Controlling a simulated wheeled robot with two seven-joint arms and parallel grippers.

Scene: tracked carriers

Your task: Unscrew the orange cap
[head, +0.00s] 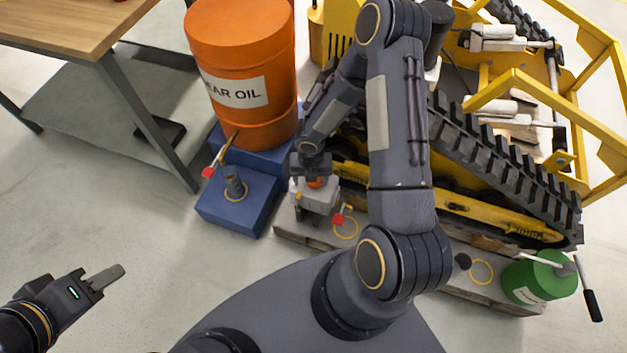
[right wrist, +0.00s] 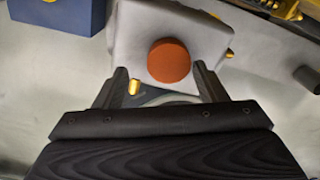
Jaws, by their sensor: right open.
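The orange cap (right wrist: 169,60) is a round disc on top of a light grey housing (right wrist: 210,35) in the right wrist view. In the head view the cap (head: 315,183) shows only partly beneath my right gripper (head: 311,172), on the grey housing (head: 318,203). My right gripper (right wrist: 161,72) is open, with one finger on each side of the cap and a gap at both sides. I cannot tell how high the fingertips are above the housing. My left gripper (head: 104,277) is at the lower left, far from the cap; its finger opening is unclear.
A blue box (head: 237,205) and an orange gear oil drum (head: 240,50) stand left of the housing. A yellow tracked carrier (head: 480,150) is behind and right. A workbench (head: 75,25) is at the upper left. Lower-left floor is clear.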

